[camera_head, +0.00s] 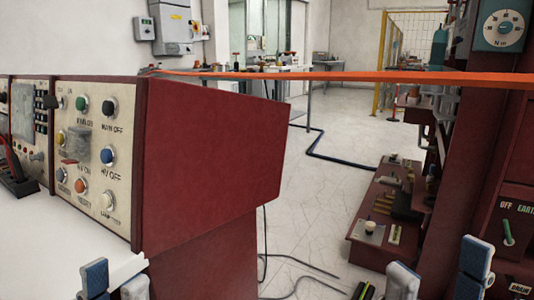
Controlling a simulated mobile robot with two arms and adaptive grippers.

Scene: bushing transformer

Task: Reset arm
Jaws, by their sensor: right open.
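My left gripper (115,283) shows at the bottom left edge, in front of the white surface.
An orange barrier strap (330,76) crosses the view. A red machine with a dial (503,28) and a switch panel (508,225) stands at the right, beside a low red base (385,210). Cables lie on the white floor (310,215), which is otherwise open in the middle.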

